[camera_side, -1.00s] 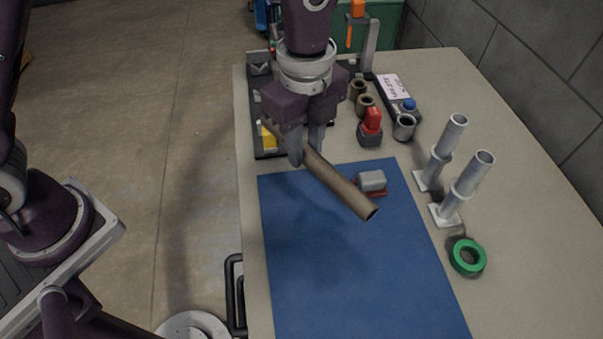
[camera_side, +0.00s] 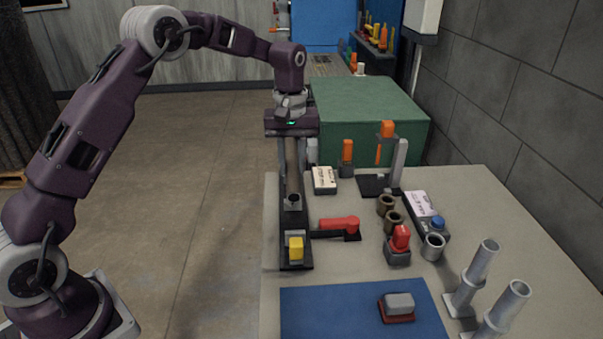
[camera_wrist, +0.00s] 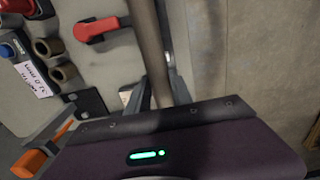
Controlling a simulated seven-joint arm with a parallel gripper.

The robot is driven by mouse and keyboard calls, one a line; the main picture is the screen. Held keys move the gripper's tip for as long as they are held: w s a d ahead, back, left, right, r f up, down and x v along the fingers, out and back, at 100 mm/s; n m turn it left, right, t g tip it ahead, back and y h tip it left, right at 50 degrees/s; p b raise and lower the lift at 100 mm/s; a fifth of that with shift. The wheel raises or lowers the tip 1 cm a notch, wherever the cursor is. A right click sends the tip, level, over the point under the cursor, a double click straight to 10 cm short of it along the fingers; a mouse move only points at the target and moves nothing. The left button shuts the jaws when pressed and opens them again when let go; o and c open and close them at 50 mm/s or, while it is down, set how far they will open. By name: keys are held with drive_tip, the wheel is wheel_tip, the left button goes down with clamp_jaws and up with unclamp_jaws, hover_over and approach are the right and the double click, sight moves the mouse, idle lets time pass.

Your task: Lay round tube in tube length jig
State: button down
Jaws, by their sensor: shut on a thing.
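The round tube is a brown-grey pipe. In the side view its dark open near end (camera_side: 293,203) points toward the camera, in line with the long dark tube length jig (camera_side: 297,262) at the table's left edge. I cannot tell whether the tube touches the jig. A yellow block (camera_side: 296,247) sits at the jig's near end. My gripper (camera_side: 292,178) points down over the jig's far part, shut on the tube. In the wrist view the tube (camera_wrist: 148,45) runs up from between my fingers (camera_wrist: 158,95); its far end is out of frame.
A red-handled lever (camera_side: 339,224) lies right of the jig. Several brown rings (camera_side: 387,205), a red-topped part (camera_side: 399,240) and a white label (camera_side: 417,203) stand farther right. A grey block (camera_side: 398,303) sits on the blue mat (camera_side: 325,312). Grey upright tubes (camera_side: 480,265) stand front right.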

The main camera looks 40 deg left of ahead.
drive_tip(key=shift+f, duration=2.6)
drive_tip(key=shift+f, duration=1.05)
drive_tip(key=c, duration=1.1)
unclamp_jaws()
drive_tip(key=shift+o, duration=0.2)
wheel_tip(320, 180, up, 7)
drive_tip(key=shift+r, duration=0.1)
